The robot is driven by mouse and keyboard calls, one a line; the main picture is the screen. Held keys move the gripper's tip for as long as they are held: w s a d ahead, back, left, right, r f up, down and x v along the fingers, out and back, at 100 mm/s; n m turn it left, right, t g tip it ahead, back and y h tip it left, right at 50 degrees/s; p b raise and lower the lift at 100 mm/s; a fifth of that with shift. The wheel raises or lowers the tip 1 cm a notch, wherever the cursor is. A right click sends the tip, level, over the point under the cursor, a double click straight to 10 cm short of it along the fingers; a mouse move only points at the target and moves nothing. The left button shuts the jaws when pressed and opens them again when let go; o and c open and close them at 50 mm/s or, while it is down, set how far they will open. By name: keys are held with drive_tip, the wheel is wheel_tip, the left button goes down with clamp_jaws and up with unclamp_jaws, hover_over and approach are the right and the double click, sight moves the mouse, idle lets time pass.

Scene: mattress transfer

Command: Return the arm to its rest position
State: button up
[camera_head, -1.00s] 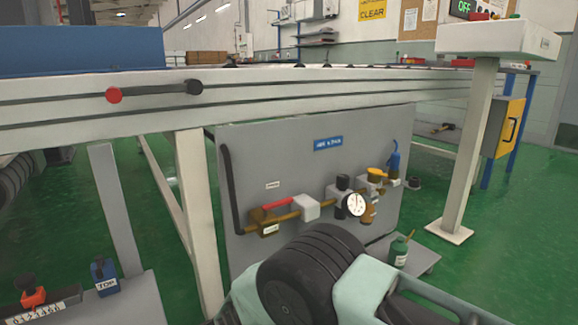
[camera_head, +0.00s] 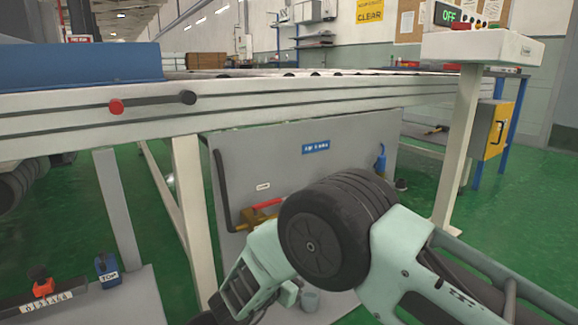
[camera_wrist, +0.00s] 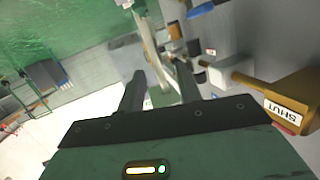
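My arm stands in front of the grey valve panel (camera_head: 232,150) in the head view, its black ribbed joint (camera_head: 340,230) and pale green links bent in the lower middle. My gripper (camera_wrist: 160,82) shows in the wrist view with its two dark fingers apart and no object held between them. I cannot make out its fingertips in the head view. The red-handled brass valve (camera_head: 258,215) is partly hidden by my arm. In the wrist view a brass part with a SHUT label (camera_wrist: 283,110) lies right of the fingers, apart from them.
The pale conveyor frame (camera_head: 80,115) runs across above the panel, with a blue block (camera_head: 80,62) on it. A pale pedestal (camera_head: 458,140) and a yellow box (camera_head: 497,130) stand at right. A grey box (camera_head: 100,300) is at lower left. Green floor is open at right.

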drive_tip(key=w+a+r+n+y+p, duration=0.2)
drive_tip(key=a+r+n+y+p, duration=0.25)
drive_tip(key=r+y, duration=0.55)
drive_tip(key=s+a+r+n+g+y+p, duration=0.2)
drive_tip(key=s+r+n+y+p, duration=0.1)
drive_tip(key=s+r, duration=0.4)
drive_tip(key=s+a+r+n+g+y+p, duration=0.2)
drive_tip(key=s+r+n+g+y+p, duration=0.1)
drive_tip(key=s+r, duration=0.4)
drive_tip(key=s+d+r+n+g+h+p, duration=0.3)
drive_tip(key=s+d+r+g, duration=0.1)
drive_tip(key=s+d, duration=0.7)
drive_tip(key=s+d+r+n+g+h+p, duration=0.2)
drive_tip(key=s+d+r+n+g+p, duration=0.15)
drive_tip(key=s+d, duration=0.8)
wheel_tip(320, 180, up, 38)
drive_tip(key=s+a+p, duration=0.1)
drive_tip(key=a+p, duration=0.1)
drive_tip(key=p, duration=3.5)
drive_tip(key=shift+s, duration=0.15)
drive_tip(key=shift+a+f+t, duration=0.15)
drive_tip(key=shift+t, duration=0.1)
